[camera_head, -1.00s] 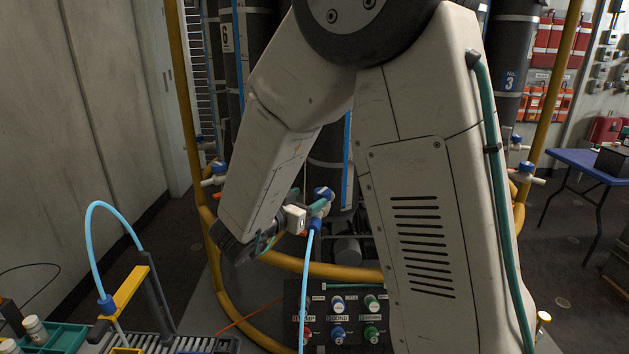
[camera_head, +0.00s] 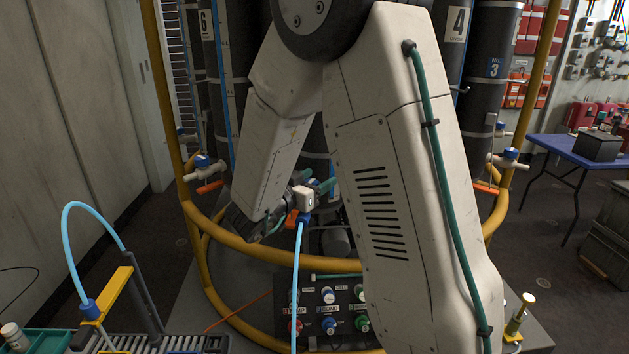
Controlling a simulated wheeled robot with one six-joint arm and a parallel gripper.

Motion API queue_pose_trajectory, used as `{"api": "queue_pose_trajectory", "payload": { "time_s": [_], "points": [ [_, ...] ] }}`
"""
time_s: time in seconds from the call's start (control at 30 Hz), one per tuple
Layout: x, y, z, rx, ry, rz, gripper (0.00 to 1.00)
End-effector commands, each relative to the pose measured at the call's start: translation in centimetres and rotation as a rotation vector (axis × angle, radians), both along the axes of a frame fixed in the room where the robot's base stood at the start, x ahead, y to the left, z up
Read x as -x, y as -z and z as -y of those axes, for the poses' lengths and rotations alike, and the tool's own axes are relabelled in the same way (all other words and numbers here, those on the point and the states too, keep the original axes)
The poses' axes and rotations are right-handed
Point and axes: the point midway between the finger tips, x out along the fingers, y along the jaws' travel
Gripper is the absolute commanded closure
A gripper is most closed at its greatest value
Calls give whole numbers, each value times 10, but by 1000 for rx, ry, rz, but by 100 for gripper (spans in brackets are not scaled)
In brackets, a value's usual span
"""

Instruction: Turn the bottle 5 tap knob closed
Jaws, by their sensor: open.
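The bottle between numbers 6 and 4 (camera_head: 315,166), whose own number is hidden behind my arm, stands at the back of the yellow ring frame. Its tap is mostly hidden by my wrist. A small orange part (camera_head: 291,219) and a blue hose fitting (camera_head: 304,219) show below it, with a light blue hose hanging down. My gripper (camera_head: 322,187) is at this tap, its teal fingers partly visible beside a white block on my wrist. It is open. I cannot tell whether the fingers touch or straddle the knob, nor how the knob is turned.
Yellow rails (camera_head: 240,249) ring the bottles close around my arm. Other taps with blue tops and orange handles stand at left (camera_head: 207,172) and right (camera_head: 505,160). A panel of coloured knobs (camera_head: 328,312) sits low in front. A blue table (camera_head: 580,150) is at right.

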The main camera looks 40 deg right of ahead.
Motion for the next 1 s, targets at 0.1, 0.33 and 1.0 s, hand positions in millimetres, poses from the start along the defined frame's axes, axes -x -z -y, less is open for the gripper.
{"api": "queue_pose_trajectory", "payload": {
  "time_s": [0.1, 0.33, 1.0],
  "points": [
    [0, 0, -1, 0, -1, 0, 42],
    [0, 0, -2, 0, -2, 0, 84],
    [4, 1, -2, -1, 298, 0, 84]
  ]
}}
